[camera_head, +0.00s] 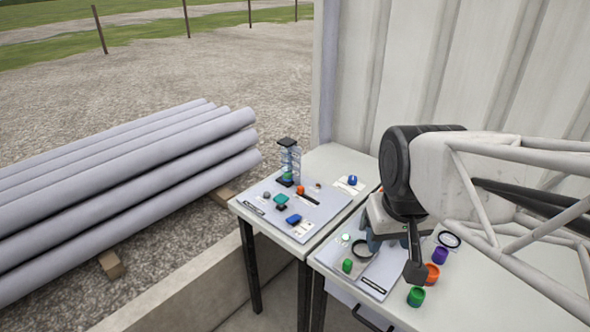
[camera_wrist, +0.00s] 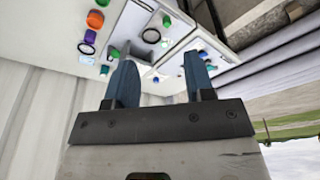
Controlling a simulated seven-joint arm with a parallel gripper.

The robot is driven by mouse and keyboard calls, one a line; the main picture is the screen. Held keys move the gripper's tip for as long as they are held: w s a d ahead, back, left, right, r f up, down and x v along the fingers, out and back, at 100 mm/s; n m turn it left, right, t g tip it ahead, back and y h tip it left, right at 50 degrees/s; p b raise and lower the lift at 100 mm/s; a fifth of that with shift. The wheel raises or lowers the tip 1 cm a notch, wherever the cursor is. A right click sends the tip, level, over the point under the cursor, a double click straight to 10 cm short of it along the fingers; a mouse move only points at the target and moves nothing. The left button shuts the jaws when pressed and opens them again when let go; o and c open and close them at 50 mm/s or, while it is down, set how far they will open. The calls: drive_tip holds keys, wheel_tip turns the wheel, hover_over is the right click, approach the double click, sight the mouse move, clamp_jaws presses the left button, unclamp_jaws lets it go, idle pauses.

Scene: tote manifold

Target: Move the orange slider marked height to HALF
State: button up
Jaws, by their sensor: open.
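The orange slider (camera_head: 300,190) is a small knob on the pale panel (camera_head: 330,215) of the far left table, seen in the head view. It sits at the upper-left end of a dark slot that runs down to the right. Its height marks are too small to read. My gripper (camera_wrist: 160,65) is open in the wrist view, with two blue-grey fingers apart and nothing between them. In the head view my gripper is partly hidden by my wrist, above the nearer table and well to the right of the slider. I cannot pick out the slider in the wrist view.
A clear tower with a black top (camera_head: 287,160) stands close behind the slider. The nearer table holds green, orange (camera_head: 432,274) and purple (camera_head: 440,255) cups. Grey pipes (camera_head: 130,170) lie left.

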drive_tip(key=w+a+n, duration=0.1)
drive_tip(key=w+n, duration=0.1)
drive_tip(key=w, duration=1.2)
drive_tip(key=n+g, duration=0.3)
drive_tip(key=n, duration=0.3)
hover_over(301, 187)
drive_tip(key=f, duration=2.2)
drive_tip(key=shift+s+d, duration=0.1)
drive_tip(key=shift+s, duration=0.1)
drive_tip(key=shift+w+f+n, duration=0.25)
drive_tip(key=shift+f+n, duration=0.05)
drive_tip(key=shift+f, duration=0.05)
drive_tip(key=shift+f, duration=0.1)
drive_tip(key=shift+f, duration=3.8)
clamp_jaws()
